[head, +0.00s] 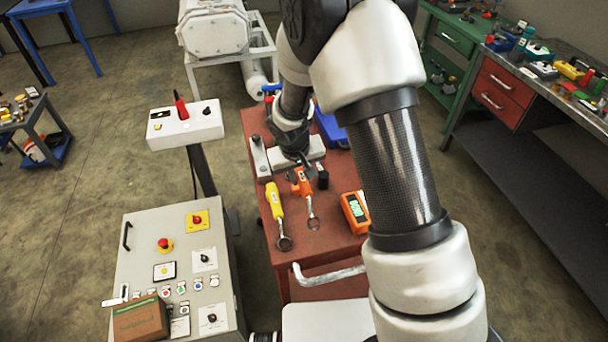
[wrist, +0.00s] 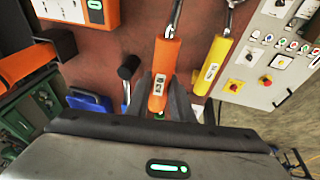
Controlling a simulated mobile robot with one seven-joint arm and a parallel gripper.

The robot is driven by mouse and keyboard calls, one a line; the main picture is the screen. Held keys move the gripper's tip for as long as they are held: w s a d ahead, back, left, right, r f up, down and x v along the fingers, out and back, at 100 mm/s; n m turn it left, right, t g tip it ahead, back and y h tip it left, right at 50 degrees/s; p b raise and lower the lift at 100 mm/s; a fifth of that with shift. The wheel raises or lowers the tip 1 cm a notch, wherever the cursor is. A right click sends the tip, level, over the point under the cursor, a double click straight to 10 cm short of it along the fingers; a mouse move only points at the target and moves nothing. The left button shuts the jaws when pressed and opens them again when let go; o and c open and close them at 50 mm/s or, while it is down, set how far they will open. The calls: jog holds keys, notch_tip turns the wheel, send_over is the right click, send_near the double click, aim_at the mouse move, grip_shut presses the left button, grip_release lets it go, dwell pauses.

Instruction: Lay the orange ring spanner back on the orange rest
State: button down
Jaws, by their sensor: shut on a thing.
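The orange ring spanner (head: 302,185) is at the middle of the red-brown table top, its metal ring end pointing to the table's front. In the wrist view its orange handle (wrist: 164,68) stands between the two dark fingers of my gripper (wrist: 164,92), which is shut on it. My gripper (head: 299,173) is low over the table in the head view. I cannot tell whether the spanner touches the table. A yellow ring spanner (head: 275,204) lies just to its left in the head view. I cannot make out the orange rest; my gripper and the handle may cover it.
An orange meter (head: 355,211) lies to the right on the table (head: 330,252). A small black object (head: 322,179) stands close right of the spanner. A grey-white fixture (head: 260,158) is behind. A control panel (head: 180,262) stands at front left. Bare table lies between spanner and meter.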

jog(key=shift+f+b, duration=0.1)
jog(key=shift+b, duration=0.2)
notch_tip(320, 180, down, 5)
jog(key=b, duration=0.5)
jog(key=shift+b, duration=0.7)
dwell(0.9)
jog(key=shift+f+b, duration=0.25)
jog(key=shift+b, duration=0.05)
jog(key=shift+f+b, duration=0.35)
jog(key=shift+b, duration=0.05)
jog(key=shift+f+b, duration=0.2)
jog(key=shift+b, duration=0.2)
dwell(0.5)
jog(key=c, duration=0.7)
grip_release()
jog(key=shift+o, duration=0.2)
